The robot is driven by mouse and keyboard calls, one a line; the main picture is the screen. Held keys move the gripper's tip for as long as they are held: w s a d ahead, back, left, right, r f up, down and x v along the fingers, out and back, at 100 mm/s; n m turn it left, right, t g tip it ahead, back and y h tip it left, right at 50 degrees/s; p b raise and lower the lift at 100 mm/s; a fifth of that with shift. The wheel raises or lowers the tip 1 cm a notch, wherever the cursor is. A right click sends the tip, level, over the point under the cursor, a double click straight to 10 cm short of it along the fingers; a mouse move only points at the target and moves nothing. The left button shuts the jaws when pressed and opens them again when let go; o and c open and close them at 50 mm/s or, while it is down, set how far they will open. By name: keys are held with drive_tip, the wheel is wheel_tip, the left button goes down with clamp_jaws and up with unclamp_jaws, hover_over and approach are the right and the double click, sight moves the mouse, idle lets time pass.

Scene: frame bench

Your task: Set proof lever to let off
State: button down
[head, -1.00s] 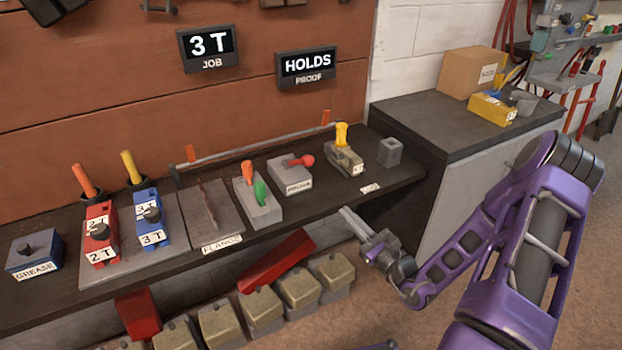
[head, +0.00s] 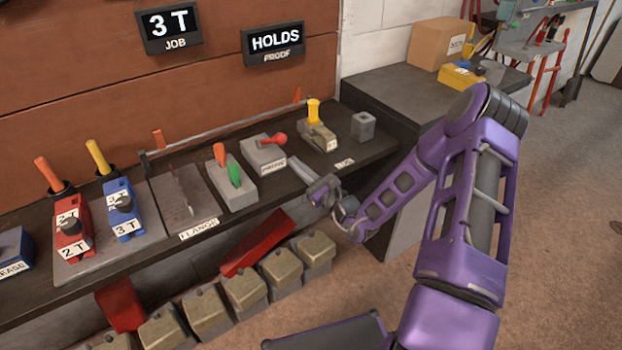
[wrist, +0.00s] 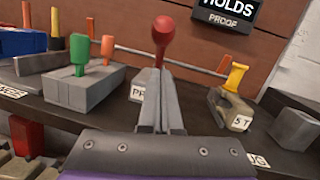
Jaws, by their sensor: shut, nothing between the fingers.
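The proof lever is a red-knobbed lever (head: 279,139) on a grey block (head: 262,154) with a label at its front. In the head view the lever leans to the right. In the wrist view its red knob (wrist: 163,30) stands just beyond my fingertips. My gripper (head: 296,164) is shut and empty, in front of the proof block at its right. It also shows in the wrist view (wrist: 160,75), where its fingers hide part of the block and lever. A "HOLDS" display labelled PROOF (head: 274,42) hangs on the wall.
Left of the proof block is a grey block with orange and green levers (head: 233,180). To the right stand a yellow-handled tool (head: 317,130) and a small grey cube (head: 363,126). Red and blue units (head: 72,228) stand further left. Several brass-coloured boxes (head: 245,292) sit below the bench.

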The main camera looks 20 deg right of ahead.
sight(271, 141)
drive_tip(key=shift+w+a+r, duration=0.3)
drive_tip(key=shift+w+r, duration=0.05)
drive_tip(key=shift+r, duration=0.35)
drive_tip(key=shift+w+a+r, duration=0.25)
drive_tip(key=shift+w+r, duration=0.1)
drive_tip(key=shift+r, duration=0.35)
drive_tip(key=shift+r, duration=0.15)
